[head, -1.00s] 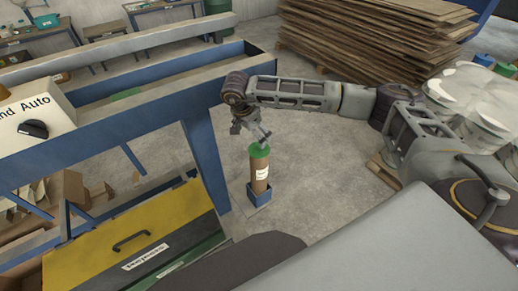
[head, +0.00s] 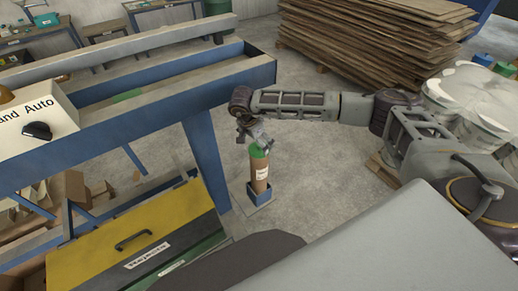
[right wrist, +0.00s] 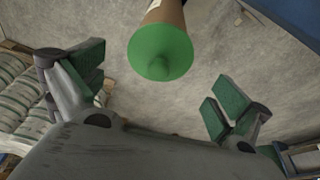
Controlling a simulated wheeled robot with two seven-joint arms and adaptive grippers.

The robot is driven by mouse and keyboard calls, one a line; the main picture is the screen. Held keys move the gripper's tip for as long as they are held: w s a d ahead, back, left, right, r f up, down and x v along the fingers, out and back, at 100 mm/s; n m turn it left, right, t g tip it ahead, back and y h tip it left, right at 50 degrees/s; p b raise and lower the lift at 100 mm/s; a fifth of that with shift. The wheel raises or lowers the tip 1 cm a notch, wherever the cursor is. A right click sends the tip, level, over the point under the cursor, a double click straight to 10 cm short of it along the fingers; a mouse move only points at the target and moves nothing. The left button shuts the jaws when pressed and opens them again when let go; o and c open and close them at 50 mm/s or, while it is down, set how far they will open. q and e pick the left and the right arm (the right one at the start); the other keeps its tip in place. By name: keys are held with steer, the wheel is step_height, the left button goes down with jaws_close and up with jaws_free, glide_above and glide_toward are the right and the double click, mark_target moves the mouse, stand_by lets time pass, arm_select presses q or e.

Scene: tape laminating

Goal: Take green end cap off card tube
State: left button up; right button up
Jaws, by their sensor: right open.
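The brown card tube (head: 260,176) with a white label stands upright in a small blue square holder (head: 260,194) on the floor. The green end cap (head: 258,151) sits on its top. My right gripper (head: 262,141) is just above the cap in the head view. In the right wrist view the gripper (right wrist: 155,92) is open, its green-padded fingers wide apart. The cap (right wrist: 160,52) with its small knob and the tube (right wrist: 167,12) lie beyond and between the fingers, apart from them. My left gripper is not in view.
A blue machine frame (head: 208,160) with a yellow panel (head: 125,238) stands left of the tube. Stacked cardboard sheets (head: 370,40) are at the back, and white wrapped rolls (head: 470,100) at the right. Concrete floor (head: 320,175) is clear right of the tube.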

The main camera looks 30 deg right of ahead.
mark_target(259, 148)
steer(key=shift+p+x, duration=0.35)
steer(key=shift+x, duration=1.35)
steer(key=shift+d, duration=0.1)
steer(key=shift+s+r, duration=0.1)
steer(key=c, duration=1.1)
